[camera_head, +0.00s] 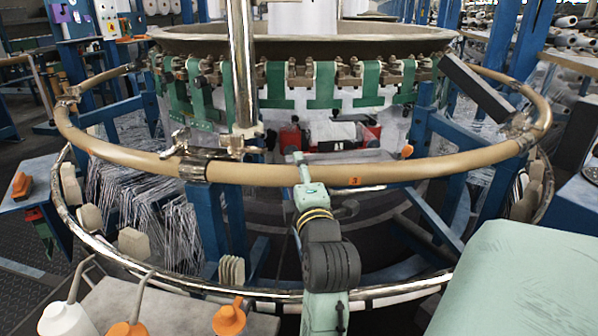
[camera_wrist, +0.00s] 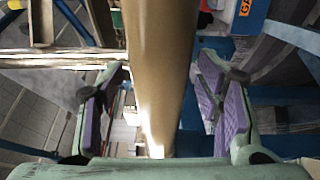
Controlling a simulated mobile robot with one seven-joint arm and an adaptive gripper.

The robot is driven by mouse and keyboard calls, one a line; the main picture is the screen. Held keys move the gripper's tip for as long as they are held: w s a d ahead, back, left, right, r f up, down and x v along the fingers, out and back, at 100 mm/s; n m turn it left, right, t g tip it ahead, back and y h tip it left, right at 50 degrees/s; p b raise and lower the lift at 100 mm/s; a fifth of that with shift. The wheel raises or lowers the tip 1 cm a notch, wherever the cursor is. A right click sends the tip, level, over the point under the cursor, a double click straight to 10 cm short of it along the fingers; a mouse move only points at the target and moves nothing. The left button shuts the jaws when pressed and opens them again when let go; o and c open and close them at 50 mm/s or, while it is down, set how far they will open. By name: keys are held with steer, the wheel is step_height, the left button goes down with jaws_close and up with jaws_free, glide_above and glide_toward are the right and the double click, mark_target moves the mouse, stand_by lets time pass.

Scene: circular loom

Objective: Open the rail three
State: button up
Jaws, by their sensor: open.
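A tan curved rail (camera_head: 262,174) runs round the front of the loom, with an orange label marked 3 (camera_head: 354,181) on its front section. My gripper (camera_head: 298,158) is at this section, just left of the label, and my arm reaches it from below. In the wrist view the rail (camera_wrist: 153,60) runs top to bottom between the two purple-padded fingers of my gripper (camera_wrist: 164,70). The fingers are open, one on each side of the rail, with gaps showing on both sides. Whether any other part of the gripper touches the rail cannot be told.
A metal joint with clamps (camera_head: 195,160) sits on the rail left of my gripper. A vertical steel post (camera_head: 241,70) stands behind it. A shiny lower ring (camera_head: 150,274) runs beneath. Blue frame legs (camera_head: 202,225) stand behind the rail.

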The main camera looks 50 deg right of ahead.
steer(key=shift+w+d, duration=0.2)
steer(key=shift+w, duration=0.05)
steer(key=shift+c, duration=0.5)
jaws_close()
stand_by(0.4)
